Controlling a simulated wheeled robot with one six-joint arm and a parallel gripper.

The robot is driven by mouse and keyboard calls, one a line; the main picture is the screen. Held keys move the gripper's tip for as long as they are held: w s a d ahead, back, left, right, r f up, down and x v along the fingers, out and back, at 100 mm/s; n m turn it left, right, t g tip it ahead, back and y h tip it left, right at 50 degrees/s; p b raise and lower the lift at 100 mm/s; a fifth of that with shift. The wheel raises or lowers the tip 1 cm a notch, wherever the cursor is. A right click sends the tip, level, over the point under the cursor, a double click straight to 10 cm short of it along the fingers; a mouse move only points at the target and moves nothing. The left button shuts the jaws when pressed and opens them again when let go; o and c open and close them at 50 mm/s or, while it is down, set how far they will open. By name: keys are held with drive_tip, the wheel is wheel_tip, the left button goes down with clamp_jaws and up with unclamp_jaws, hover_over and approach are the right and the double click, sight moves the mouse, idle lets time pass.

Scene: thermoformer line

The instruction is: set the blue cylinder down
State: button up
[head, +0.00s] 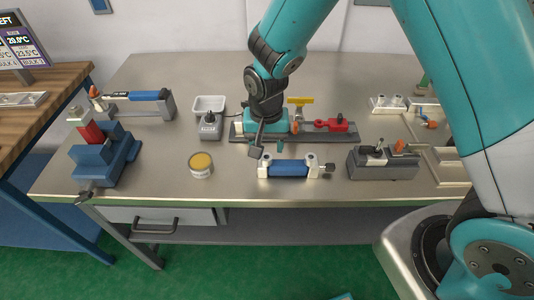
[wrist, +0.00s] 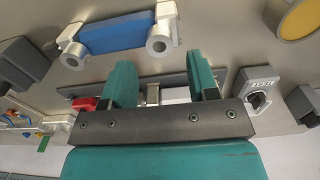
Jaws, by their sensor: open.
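The blue cylinder (head: 288,168) lies level near the front edge of the steel table, with a white end piece at each end. It also shows at the upper left of the wrist view (wrist: 118,33). My gripper (head: 267,148) is just behind it and a little to its left in the head view. In the wrist view my gripper (wrist: 162,80) has its two teal fingers wide apart, with nothing held between them. The gripper and the cylinder look apart. The cylinder's underside is hidden.
A yellow-topped tin (head: 201,165) stands to the left and a grey clamp block (head: 384,162) to the right. Behind my gripper lies a dark rail with a red part (head: 338,123). A blue vise (head: 104,155) and another blue bar (head: 145,95) are at left.

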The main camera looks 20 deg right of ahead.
drive_tip(key=s+r+n+y, duration=0.15)
drive_tip(key=s+r, duration=0.25)
drive_tip(key=r, duration=0.4)
drive_tip(key=s+r+n+y, duration=0.1)
drive_tip(key=s+r+n, duration=0.25)
drive_tip(key=r, duration=0.55)
drive_tip(key=s+r+n+y, duration=0.1)
drive_tip(key=s+r+n, duration=0.1)
drive_tip(key=s, duration=0.4)
drive_tip(key=s+r+n, duration=0.2)
drive_tip(key=s+n, duration=0.1)
drive_tip(key=s, duration=0.4)
drive_tip(key=shift+s+d+r+n+y+b, duration=0.15)
drive_tip(key=shift+d+n+y+b, duration=0.1)
drive_tip(key=shift+n+y+b, duration=0.15)
